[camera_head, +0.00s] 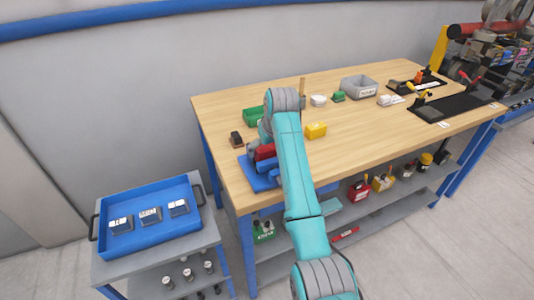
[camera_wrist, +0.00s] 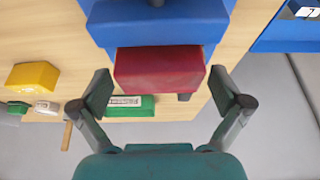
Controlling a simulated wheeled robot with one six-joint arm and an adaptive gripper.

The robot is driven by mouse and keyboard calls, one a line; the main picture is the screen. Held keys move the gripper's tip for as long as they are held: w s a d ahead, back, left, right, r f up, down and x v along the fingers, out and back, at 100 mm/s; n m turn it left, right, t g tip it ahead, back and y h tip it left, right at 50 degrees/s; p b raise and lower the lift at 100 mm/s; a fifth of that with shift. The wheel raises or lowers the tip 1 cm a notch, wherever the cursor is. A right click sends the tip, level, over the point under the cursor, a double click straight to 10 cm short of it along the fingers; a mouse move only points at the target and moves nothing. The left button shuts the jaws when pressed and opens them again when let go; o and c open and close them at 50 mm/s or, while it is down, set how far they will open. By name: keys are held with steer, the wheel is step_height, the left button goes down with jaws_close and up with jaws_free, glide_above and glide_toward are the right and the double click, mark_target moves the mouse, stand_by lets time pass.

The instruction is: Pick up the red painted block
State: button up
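The red painted block (camera_head: 264,152) sits at the blue fixture (camera_head: 258,181) near the left front of the wooden workbench. In the wrist view the red block (camera_wrist: 160,70) lies against the stepped blue fixture (camera_wrist: 160,22), and its broad face is toward me. My gripper (camera_wrist: 160,88) is open, with one finger to the left and one to the right of the red block. A small gap shows between each finger and the block. In the head view my arm hides most of my gripper and part of the block.
A grey bin (camera_head: 358,86) is farther back. A blue tray (camera_head: 196,220) sits on a cart at left.

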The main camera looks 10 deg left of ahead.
steer(key=shift+r, duration=0.1)
steer(key=c, duration=1.3)
